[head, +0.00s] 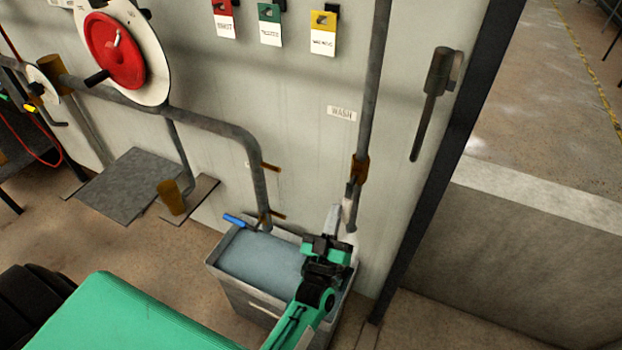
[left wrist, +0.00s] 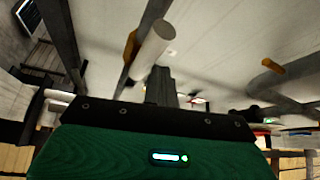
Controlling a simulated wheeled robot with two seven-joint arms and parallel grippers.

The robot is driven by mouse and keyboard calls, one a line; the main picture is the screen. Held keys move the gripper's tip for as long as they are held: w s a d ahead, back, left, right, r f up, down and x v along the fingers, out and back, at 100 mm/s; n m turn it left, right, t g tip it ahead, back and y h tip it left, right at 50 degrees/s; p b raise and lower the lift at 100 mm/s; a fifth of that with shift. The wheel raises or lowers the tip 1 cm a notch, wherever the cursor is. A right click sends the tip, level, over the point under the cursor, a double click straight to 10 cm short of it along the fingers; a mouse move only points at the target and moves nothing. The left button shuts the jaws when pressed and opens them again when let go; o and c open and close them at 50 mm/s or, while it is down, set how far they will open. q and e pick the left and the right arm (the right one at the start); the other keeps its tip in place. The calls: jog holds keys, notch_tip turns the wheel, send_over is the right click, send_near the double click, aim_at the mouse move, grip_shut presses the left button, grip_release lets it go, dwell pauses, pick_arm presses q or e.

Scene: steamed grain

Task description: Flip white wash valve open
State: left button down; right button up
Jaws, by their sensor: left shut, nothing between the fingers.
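The white wash valve handle (head: 348,212) sits at the lower end of the vertical pipe, below the WASH label (head: 341,113). In the left wrist view a pale cylindrical handle (left wrist: 153,48) shows just above the fingers and hangs at a slant. My left gripper (head: 334,213) is shut and empty, pointing up beside the white handle. Its fingers also show in the left wrist view (left wrist: 161,85), close to the handle; I cannot tell whether they touch it. My right gripper is not in view.
A metal tub of water (head: 262,262) stands below the gripper. A blue-handled valve (head: 236,220) and a bent pipe (head: 259,180) are to the left. A dark upright post (head: 440,150) stands to the right. A red wheel (head: 113,50) and coloured tags (head: 270,24) are on the wall.

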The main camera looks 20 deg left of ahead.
pick_arm(q)
jog(key=shift+s+f, duration=0.1)
jog(key=b+v, duration=0.4)
jog(key=v, duration=0.9)
jog(key=shift+s, duration=0.25)
jog(key=shift+f, duration=0.1)
